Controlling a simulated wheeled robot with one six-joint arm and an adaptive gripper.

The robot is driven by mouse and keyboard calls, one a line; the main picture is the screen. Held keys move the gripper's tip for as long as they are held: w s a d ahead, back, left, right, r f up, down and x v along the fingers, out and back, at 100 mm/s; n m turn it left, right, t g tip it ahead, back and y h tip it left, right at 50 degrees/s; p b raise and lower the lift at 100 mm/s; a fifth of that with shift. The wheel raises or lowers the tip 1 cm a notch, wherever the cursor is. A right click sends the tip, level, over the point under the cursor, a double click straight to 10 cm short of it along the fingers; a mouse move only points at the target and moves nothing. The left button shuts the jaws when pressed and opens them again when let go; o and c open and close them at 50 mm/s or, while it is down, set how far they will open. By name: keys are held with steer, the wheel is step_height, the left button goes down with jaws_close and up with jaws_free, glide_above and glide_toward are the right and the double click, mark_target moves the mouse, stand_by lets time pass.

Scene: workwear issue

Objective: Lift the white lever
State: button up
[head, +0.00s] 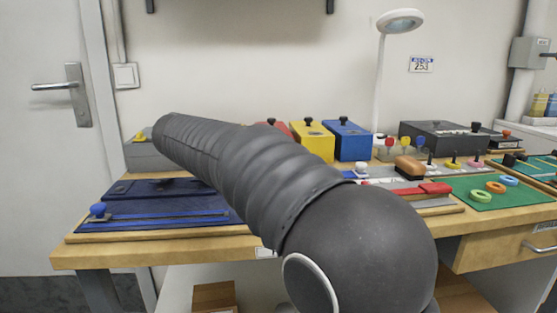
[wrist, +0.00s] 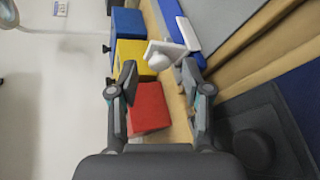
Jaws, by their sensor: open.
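The white lever (wrist: 166,49) shows in the wrist view, with a rounded white knob and a flat white part beside a blue and white base (wrist: 181,22). My gripper (wrist: 158,68) is open, one finger on each side of the picture. The lever's knob appears between the fingertips and a little beyond them. I see no contact, and the gap in depth is hard to judge. In the head view my own arm hides the gripper and most of the space around the lever.
Red (wrist: 148,107), yellow (wrist: 132,58) and blue (head: 347,140) boxes stand in a row along the wall. A dark blue board (head: 150,207) lies at the table's left. A green mat with coloured rings (head: 495,187) lies at right, and a lamp (head: 382,70) stands behind.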

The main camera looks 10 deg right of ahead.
steer(key=v, duration=1.1)
steer(key=shift+s+a+f, duration=0.1)
steer(key=shift+a, duration=0.1)
